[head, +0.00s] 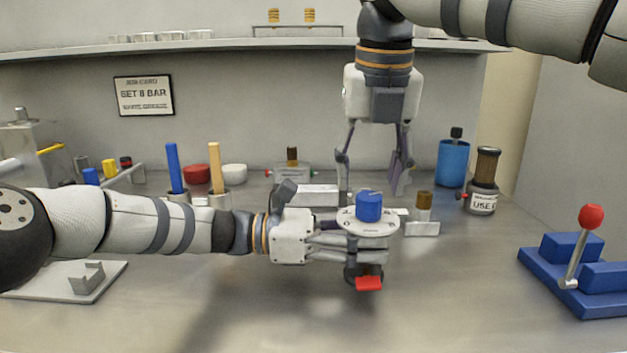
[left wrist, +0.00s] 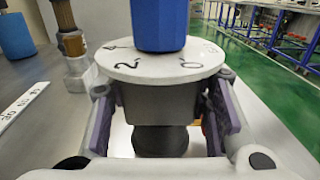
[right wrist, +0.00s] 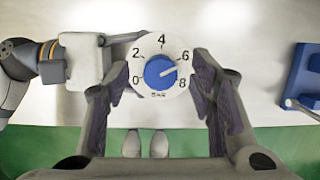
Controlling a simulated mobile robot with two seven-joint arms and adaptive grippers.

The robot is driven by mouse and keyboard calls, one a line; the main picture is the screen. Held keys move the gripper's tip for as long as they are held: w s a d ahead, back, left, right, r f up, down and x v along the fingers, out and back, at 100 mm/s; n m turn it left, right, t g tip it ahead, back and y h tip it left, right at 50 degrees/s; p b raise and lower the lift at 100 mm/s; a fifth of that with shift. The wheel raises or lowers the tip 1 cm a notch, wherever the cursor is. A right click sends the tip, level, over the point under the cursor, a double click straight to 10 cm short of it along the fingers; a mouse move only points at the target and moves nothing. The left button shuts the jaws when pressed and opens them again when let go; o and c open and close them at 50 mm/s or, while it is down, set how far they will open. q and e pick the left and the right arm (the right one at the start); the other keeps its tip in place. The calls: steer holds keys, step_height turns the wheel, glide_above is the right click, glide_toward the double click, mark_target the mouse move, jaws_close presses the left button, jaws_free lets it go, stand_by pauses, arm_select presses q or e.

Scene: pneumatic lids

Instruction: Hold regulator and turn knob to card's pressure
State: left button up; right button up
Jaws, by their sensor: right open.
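The regulator has a white dial plate (head: 345,222) and a blue knob (head: 369,206), with a red part (head: 369,283) at its base. My left gripper (head: 375,250) is shut on the regulator body (left wrist: 160,102) below the dial, with a pad on each side. My right gripper (head: 373,180) points down, open and empty, above and behind the knob in the head view.
A blue base with a red-knobbed lever (head: 577,262) stands at the right. Handled tools (head: 173,168) stand behind my left arm. The front table is mostly clear.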

steer(key=shift+f, duration=0.25)
stand_by(1.2)
steer(key=shift+w+d, duration=0.1)
steer(key=d+n, duration=0.1)
steer(key=w+d+n, duration=0.1)
steer(key=d+r+n+t, duration=0.1)
steer(key=shift+w, duration=0.25)
steer(key=d+n+t, duration=0.2)
steer(key=d+n, duration=0.2)
steer(key=n, duration=0.4)
steer(key=n+t+y, duration=0.4)
steer(key=n+y, duration=0.5)
steer(key=n, duration=2.4)
glide_toward(374, 196)
steer(key=x, duration=1)
steer(key=shift+w+a+f, duration=0.15)
steer(key=shift+w+a, duration=0.05)
steer(key=shift+a, duration=0.1)
